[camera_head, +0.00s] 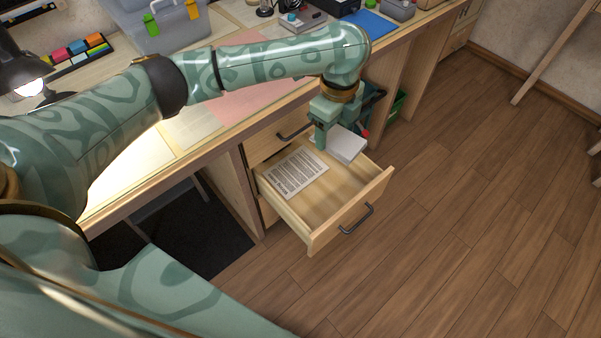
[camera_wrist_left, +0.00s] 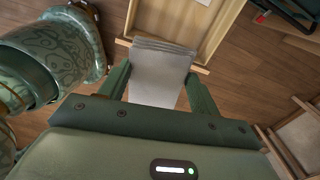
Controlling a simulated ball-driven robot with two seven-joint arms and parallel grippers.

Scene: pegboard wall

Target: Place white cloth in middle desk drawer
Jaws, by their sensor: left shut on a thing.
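The white cloth (camera_head: 346,145), a folded pad, is held over the far right part of the open desk drawer (camera_head: 346,219). My left gripper (camera_head: 324,138) points down over the drawer and is shut on the cloth. In the left wrist view the layered cloth (camera_wrist_left: 158,72) sits between the two fingers, with the drawer (camera_wrist_left: 221,28) beyond it. A closed drawer front shows above the open drawer and another front shows partly below it. I cannot tell whether the cloth touches the drawer. My right gripper is not in view.
A printed sheet (camera_head: 297,173) lies in the drawer's left part; the drawer's front right floor is bare. The desk top (camera_head: 150,185) above holds a lamp (camera_head: 24,72), a grey bin (camera_head: 160,28) and a blue item (camera_head: 367,23).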

